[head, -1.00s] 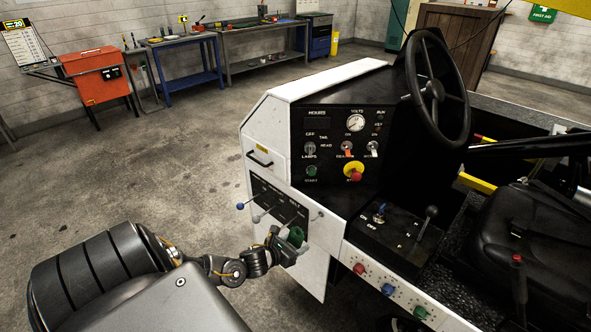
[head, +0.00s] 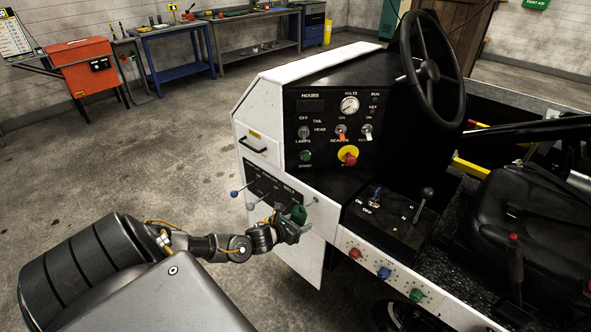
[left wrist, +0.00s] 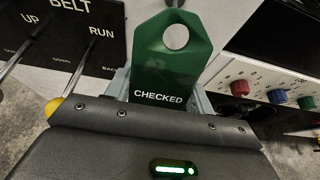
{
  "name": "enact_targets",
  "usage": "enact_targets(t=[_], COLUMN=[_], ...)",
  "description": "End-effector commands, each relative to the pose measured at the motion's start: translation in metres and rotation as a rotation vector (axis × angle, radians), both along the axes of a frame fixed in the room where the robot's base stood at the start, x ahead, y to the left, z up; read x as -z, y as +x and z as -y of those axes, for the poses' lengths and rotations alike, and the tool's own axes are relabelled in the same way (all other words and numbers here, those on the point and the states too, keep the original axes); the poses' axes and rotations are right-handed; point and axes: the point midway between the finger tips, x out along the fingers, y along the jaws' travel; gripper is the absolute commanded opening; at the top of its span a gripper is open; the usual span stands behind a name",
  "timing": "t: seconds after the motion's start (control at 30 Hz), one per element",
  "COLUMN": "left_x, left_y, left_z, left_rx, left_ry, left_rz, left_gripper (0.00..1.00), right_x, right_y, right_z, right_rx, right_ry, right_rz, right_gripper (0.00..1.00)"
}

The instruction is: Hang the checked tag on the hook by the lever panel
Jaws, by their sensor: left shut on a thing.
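The green checked tag (head: 298,214) is in my left gripper (head: 292,226), in front of the lever panel (head: 262,184) on the console's white side. In the left wrist view the tag (left wrist: 168,62) stands up between the fingers, with its round hole at the top and the word CHECKED facing the camera. The left gripper (left wrist: 163,98) is shut on the tag's lower part. A small peg (head: 314,200), which looks like the hook, sticks out just right of the lever panel, a little above and right of the tag. The tag looks apart from it. My right gripper is not in view.
Levers with a blue knob (head: 234,194) and a grey knob (head: 250,206) stick out left of the gripper. A yellow knob (left wrist: 53,106) shows close beside the gripper. Red, blue and green buttons (head: 384,272) lie to the right. Open floor lies left.

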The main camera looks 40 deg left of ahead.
Motion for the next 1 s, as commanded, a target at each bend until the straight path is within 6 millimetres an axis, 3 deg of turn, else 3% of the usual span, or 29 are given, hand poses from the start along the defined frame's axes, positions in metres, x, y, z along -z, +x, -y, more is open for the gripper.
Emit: enact_targets(t=[0.6,1.0], left_x=[0.004,0.013], left_y=[0.04,0.054], left_z=[-0.001,-0.001], left_rx=[0.0,0.0], left_ry=[-0.001,0.001], left_rz=[0.002,0.0], left_gripper=[0.28,0.28], right_x=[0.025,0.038], right_y=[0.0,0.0], right_z=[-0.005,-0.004], right_rx=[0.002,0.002], right_ry=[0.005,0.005], right_rz=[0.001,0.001], right_gripper=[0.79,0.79])
